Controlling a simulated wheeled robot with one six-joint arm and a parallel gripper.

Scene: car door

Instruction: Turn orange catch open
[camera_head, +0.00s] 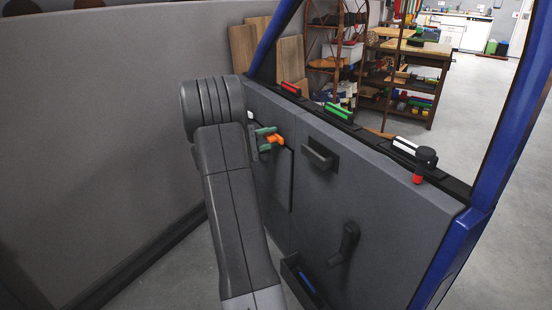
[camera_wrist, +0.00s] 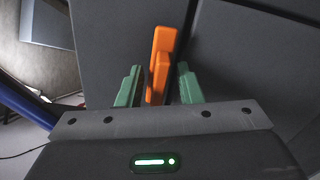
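The orange catch (camera_head: 275,139) sits on the grey car door panel (camera_head: 300,200), near the panel's left part. In the wrist view the orange catch (camera_wrist: 158,66) stands between the two green fingers of my gripper (camera_wrist: 160,86). Its long part points up in that view, with a lower piece nearer the camera. My arm hides part of the door's left edge in the head view.
A dark pull handle (camera_head: 319,155) sticks out right of the catch. A crank-like lever (camera_head: 345,243) and a door pocket (camera_head: 300,282) are lower. Red, green and white-topped pieces and a black knob (camera_head: 425,157) line the door's top. Blue frame (camera_head: 490,200) borders the right.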

